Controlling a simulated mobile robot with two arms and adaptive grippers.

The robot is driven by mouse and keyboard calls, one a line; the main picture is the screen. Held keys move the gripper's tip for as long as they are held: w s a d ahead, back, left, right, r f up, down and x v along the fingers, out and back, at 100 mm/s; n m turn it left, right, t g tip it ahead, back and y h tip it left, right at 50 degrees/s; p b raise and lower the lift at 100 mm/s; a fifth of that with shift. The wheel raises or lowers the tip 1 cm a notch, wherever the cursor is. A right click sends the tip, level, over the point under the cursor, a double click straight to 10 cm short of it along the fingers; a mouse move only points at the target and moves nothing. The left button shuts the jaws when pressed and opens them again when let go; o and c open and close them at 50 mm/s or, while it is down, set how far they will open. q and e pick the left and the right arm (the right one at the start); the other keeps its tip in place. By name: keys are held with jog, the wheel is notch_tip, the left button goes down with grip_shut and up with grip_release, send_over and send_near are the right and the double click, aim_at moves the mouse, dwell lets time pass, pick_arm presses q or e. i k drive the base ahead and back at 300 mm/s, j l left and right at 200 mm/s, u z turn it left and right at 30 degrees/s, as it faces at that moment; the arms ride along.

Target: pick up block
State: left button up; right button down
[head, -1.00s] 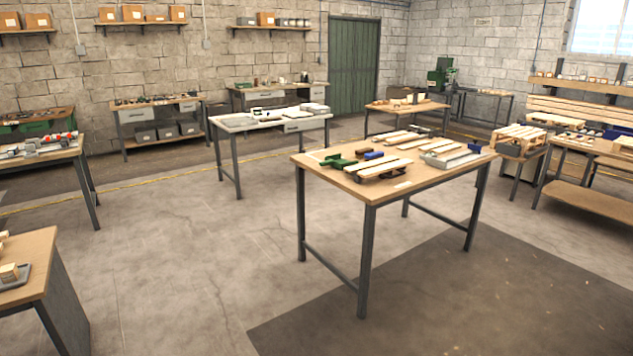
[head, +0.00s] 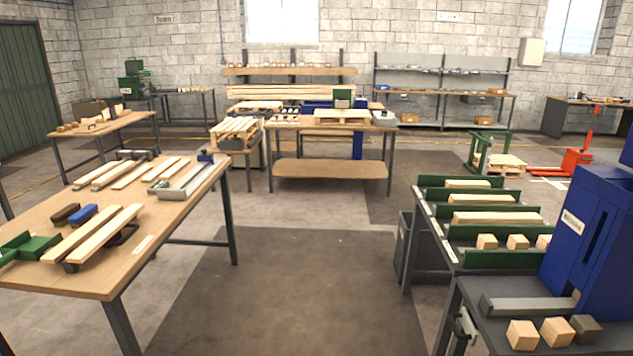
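Several wooden blocks show in the head view. A light block (head: 523,335), a second light block (head: 557,331) and a dark grey-brown block (head: 586,328) stand in a row on the dark bench at the lower right. More small light blocks (head: 487,241) sit in a green-walled rack behind them. On the left table lie a blue block-like piece (head: 83,215) and a dark brown one (head: 65,214). Which block the task means, I cannot tell. Neither of my grippers is in view.
The wooden table (head: 150,225) at left carries slats and a grey metal channel (head: 187,180). A dark bench (head: 535,290) with a blue machine (head: 595,235) stands at right. Open floor (head: 280,290) lies between them. A pallet bench (head: 331,170) stands farther back.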

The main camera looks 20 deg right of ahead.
aim_at(556, 331)
jog(key=i+z, duration=0.25)
jog(key=z, duration=0.25)
jog(key=i+z, duration=0.2)
jog(key=z, duration=0.3)
jog(key=i+j+z, duration=0.1)
jog(key=i+z, duration=0.15)
jog(key=z, duration=0.25)
jog(key=i+j+z, duration=0.15)
jog(key=z, duration=0.3)
